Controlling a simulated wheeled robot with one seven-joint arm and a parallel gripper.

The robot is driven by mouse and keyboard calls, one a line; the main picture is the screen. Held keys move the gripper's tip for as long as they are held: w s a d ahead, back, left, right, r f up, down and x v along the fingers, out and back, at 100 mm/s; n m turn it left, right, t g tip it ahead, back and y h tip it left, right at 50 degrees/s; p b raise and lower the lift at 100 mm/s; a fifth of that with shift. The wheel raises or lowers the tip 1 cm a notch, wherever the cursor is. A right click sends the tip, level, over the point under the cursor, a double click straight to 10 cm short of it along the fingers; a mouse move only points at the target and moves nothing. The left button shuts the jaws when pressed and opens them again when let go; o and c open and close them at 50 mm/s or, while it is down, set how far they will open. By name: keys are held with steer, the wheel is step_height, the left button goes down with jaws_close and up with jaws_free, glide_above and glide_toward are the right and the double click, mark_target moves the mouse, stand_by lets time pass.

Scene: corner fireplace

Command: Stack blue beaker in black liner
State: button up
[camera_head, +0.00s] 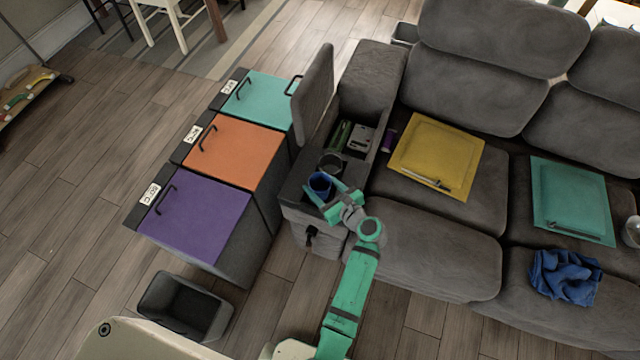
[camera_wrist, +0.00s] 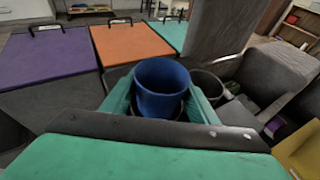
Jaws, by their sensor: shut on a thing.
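The blue beaker (camera_head: 320,183) is at the front of the sofa's open console; it also shows in the wrist view (camera_wrist: 162,88), upright, with its open top visible. My gripper (camera_head: 332,203) is shut on it, a green finger on either side. A dark ring shows just under the beaker in the wrist view. I cannot tell whether the beaker sits in it or is held above it. A dark round cup-shaped liner (camera_head: 330,163) is just behind the beaker, open at the top; it also shows in the wrist view (camera_wrist: 208,86). I cannot tell which dark round thing is the black liner.
The console lid (camera_head: 314,85) stands raised. Small items (camera_head: 361,138) lie inside the console. Purple (camera_head: 195,220), orange (camera_head: 232,150) and teal (camera_head: 268,100) lidded bins stand left. An open dark bin (camera_head: 160,292) is on the floor. The sofa (camera_head: 440,245) is on the right.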

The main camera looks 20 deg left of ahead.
steer(key=shift+f, duration=0.25)
steer(key=o, duration=1)
